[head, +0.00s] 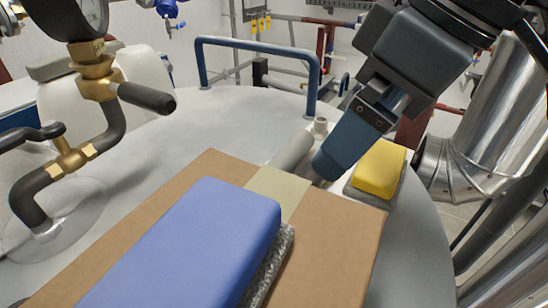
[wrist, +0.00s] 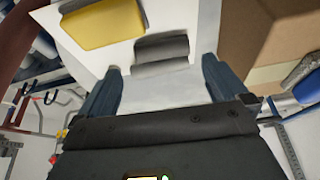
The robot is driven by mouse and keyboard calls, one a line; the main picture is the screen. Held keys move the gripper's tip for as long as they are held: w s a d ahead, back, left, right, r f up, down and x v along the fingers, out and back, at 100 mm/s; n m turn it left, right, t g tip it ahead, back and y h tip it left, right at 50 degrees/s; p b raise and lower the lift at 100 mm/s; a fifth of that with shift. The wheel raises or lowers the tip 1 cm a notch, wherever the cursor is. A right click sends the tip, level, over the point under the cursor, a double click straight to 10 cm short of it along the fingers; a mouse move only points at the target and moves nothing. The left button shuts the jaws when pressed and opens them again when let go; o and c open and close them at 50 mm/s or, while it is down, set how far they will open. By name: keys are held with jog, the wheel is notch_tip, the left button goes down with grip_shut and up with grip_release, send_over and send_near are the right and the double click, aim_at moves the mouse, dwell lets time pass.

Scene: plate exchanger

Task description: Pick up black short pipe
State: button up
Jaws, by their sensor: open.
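A short dark grey to black pipe (wrist: 162,46) lies on a pale surface in the wrist view, beyond the fingertips and roughly in line with the gap between them. My gripper (wrist: 162,70) is open, with one blue finger on each side and nothing held. In the head view my gripper (head: 328,168) reaches down behind the cardboard box, next to the yellow sponge. There the blue finger hides most of the spot where the pipe lies, and I cannot tell its exact height above the surface.
A cardboard box (head: 335,250) with a blue sponge (head: 190,245) on it stands in front. A yellow sponge (head: 379,168) is close on the right. A blue rail (head: 255,46) rises behind, a gauge with a valve (head: 95,75) at left, and a metal duct (head: 495,105) at right.

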aim_at(307, 172)
jog(key=shift+w+a+f, duration=0.3)
jog(key=shift+a+f, duration=0.1)
jog(key=shift+f, duration=0.15)
jog(key=x, duration=0.6)
jog(key=shift+w+a+f+b, duration=0.1)
jog(key=shift+a+f+b, duration=0.15)
jog(key=shift+b, duration=0.15)
jog(key=c, duration=0.9)
